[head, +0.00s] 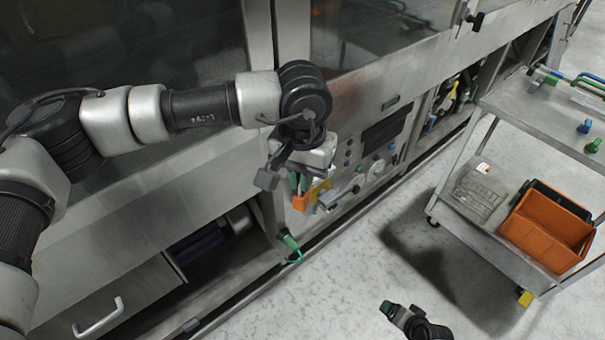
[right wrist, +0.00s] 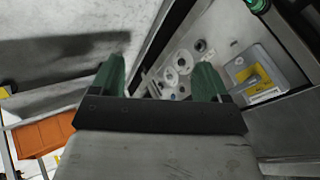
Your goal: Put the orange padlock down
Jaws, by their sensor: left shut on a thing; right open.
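My left gripper (head: 297,182), with green fingers, is shut in front of the machine's lower panel. An orange block-like thing, which looks like the orange padlock (head: 301,201), shows at its fingertips. The padlock's shackle cannot be made out, and the wrist partly covers the gripper. I cannot tell whether the padlock touches the panel behind it. My right gripper (head: 389,309) is low over the floor at the bottom of the head view. In the right wrist view its two green fingers (right wrist: 160,78) stand apart with nothing between them.
The control panel (head: 375,150) has knobs, gauges and a dark display. A steel cart (head: 470,235) at the right carries an orange bin (head: 548,228), a grey box (head: 478,192) and several small coloured items on top. The floor (head: 350,270) between machine and cart is clear.

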